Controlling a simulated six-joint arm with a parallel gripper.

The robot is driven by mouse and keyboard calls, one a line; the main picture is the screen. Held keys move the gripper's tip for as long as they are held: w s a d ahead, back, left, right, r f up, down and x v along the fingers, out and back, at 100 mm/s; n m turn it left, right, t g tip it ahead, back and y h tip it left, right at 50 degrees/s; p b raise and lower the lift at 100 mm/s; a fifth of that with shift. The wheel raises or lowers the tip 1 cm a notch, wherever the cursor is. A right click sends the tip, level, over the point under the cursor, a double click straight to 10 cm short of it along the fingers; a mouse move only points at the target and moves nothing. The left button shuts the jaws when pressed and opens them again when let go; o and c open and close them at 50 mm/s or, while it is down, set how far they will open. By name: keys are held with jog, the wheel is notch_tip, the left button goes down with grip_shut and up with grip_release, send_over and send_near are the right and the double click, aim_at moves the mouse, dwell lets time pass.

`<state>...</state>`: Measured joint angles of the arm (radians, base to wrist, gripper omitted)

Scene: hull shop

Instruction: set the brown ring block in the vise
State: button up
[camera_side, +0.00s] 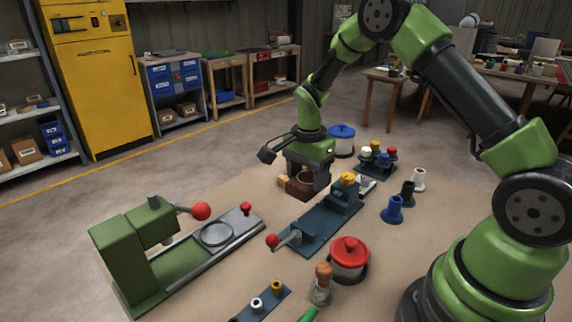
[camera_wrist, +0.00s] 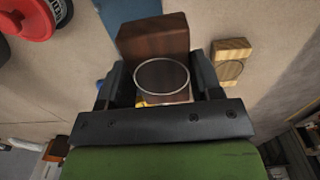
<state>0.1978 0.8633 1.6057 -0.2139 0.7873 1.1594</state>
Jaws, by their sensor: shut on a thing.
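My gripper (camera_side: 306,182) is shut on the brown ring block (camera_side: 298,188), at the far end of the table in the side view. In the wrist view the block (camera_wrist: 153,38) is dark brown with a metal-rimmed ring, between the two fingers (camera_wrist: 162,78). I cannot tell whether it touches the table. The blue vise (camera_side: 316,224) lies just nearer the side camera, with a red-knobbed handle at its near end and a yellow piece on its far end. A dark blue part, likely the vise, shows at the top of the wrist view (camera_wrist: 128,8).
A pale wooden ring block (camera_wrist: 233,50) lies beside the brown one. A green press (camera_side: 135,250) stands left, a red-lidded pot (camera_side: 348,262) in front. A blue-lidded pot (camera_side: 342,140), a rack of coloured pegs (camera_side: 376,164) and loose fittings (camera_side: 393,209) stand behind and right.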

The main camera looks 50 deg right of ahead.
jog(key=s, duration=0.4)
send_over(319, 223)
jog(key=shift+f, duration=3)
jog(key=shift+f, duration=0.55)
jog(key=o, duration=0.7)
jog(key=shift+r, duration=5.5)
